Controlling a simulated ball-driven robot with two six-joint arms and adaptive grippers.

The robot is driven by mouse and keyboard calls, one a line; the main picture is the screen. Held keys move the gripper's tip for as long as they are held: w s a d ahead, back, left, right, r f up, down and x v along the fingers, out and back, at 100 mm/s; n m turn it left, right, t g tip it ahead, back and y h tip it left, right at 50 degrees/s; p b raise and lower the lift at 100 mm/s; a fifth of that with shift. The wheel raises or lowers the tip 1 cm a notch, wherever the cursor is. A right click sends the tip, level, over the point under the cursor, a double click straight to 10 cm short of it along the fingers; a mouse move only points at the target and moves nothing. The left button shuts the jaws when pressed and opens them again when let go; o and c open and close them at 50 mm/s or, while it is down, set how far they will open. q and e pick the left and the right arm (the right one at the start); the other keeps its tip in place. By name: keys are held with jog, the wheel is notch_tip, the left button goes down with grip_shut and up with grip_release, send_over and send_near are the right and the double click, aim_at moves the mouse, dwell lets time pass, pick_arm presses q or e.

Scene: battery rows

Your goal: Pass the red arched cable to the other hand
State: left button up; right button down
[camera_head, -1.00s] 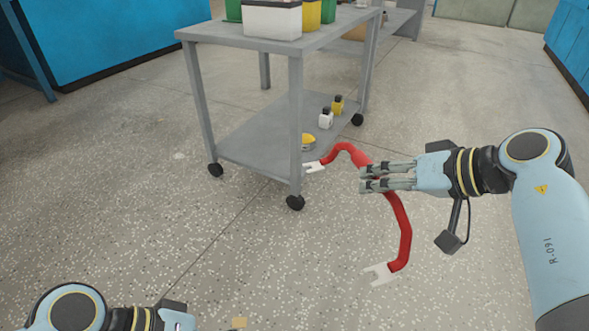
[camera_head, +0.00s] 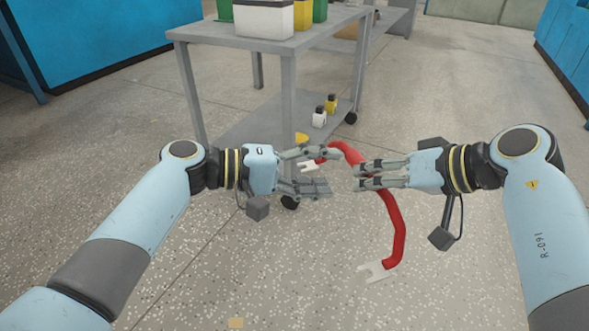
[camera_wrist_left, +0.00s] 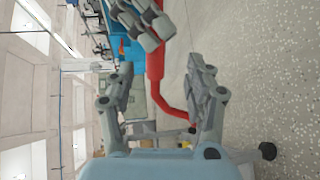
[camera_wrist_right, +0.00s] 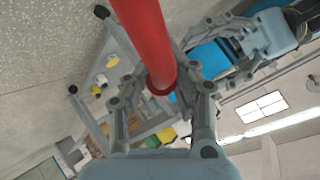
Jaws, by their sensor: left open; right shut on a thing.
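The red arched cable (camera_head: 394,222) hangs in the air with pale fork-like lugs at both ends. My right gripper (camera_head: 359,175) is shut on it near the upper middle of the arch. The cable also crosses the right wrist view (camera_wrist_right: 147,40) between the right fingers. My left gripper (camera_head: 331,170) is open, its fingers facing right toward the cable, just short of the right fingertips. In the left wrist view the cable (camera_wrist_left: 157,80) passes ahead between the open left fingers, with the right fingers close above. The left fingers partly hide the cable's far end.
A grey cart (camera_head: 190,36) stands behind the grippers, with bins (camera_head: 264,20) on top. Small white (camera_head: 319,118) and yellow bottles (camera_head: 331,104) stand on its lower shelf. Blue cabinets are at the far left and right.

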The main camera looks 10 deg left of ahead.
pick_arm(q)
jog(key=x, duration=0.6)
jog(key=shift+d, duration=0.1)
grip_shut()
grip_release()
